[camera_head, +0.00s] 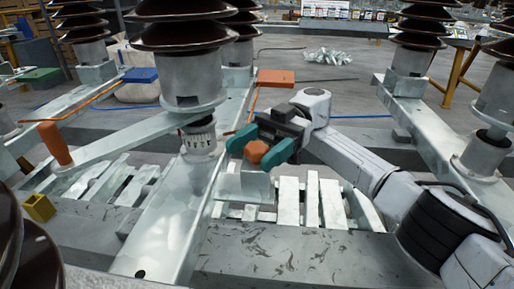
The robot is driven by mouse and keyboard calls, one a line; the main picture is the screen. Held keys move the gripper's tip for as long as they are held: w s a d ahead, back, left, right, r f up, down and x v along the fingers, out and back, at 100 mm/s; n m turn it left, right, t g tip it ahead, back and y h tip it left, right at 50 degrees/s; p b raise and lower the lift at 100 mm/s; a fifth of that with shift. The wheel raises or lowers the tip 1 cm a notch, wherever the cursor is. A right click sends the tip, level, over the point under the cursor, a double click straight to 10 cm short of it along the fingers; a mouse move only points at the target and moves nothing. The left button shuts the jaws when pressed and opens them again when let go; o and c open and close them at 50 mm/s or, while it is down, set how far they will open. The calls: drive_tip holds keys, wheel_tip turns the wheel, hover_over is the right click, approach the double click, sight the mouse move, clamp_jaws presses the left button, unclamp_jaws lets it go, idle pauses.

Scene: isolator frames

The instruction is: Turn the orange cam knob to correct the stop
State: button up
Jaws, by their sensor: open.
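The orange cam knob (256,151) sits on a grey metal block (242,184) beside the long steel beam, right of the centre insulator's base. My gripper (264,152) comes in from the right, with its two teal fingers on either side of the knob. The fingers are open, and I cannot tell whether either one touches the knob. A scale collar with dark marks (199,136) shows under the centre insulator (192,75). The stop itself cannot be made out.
An orange-handled lever (55,143) and a yellow block (39,207) stand at left. An orange box (276,78) lies behind my gripper. Tall insulators rise at left and right (411,55). Pale slats (310,199) lie below the knob. Open floor shows at the back.

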drive_tip(key=p, duration=0.3)
drive_tip(key=shift+r+m+t+y, duration=0.3)
drive_tip(key=shift+r+y, duration=0.05)
drive_tip(key=shift+y, duration=0.05)
drive_tip(key=m+t+y+p, duration=0.2)
drive_tip(key=t+p, duration=0.1)
drive_tip(key=p, duration=1.2)
drive_tip(key=shift+m+t+y, duration=0.3)
drive_tip(key=shift+m, duration=0.1)
drive_tip(key=m+t+y+p, duration=0.1)
drive_tip(key=m+t+p, duration=0.1)
drive_tip(key=p, duration=0.5)
drive_tip(key=shift+t+y+p, duration=0.3)
drive_tip(key=shift+t+p, duration=0.05)
drive_tip(key=shift+t, duration=0.35)
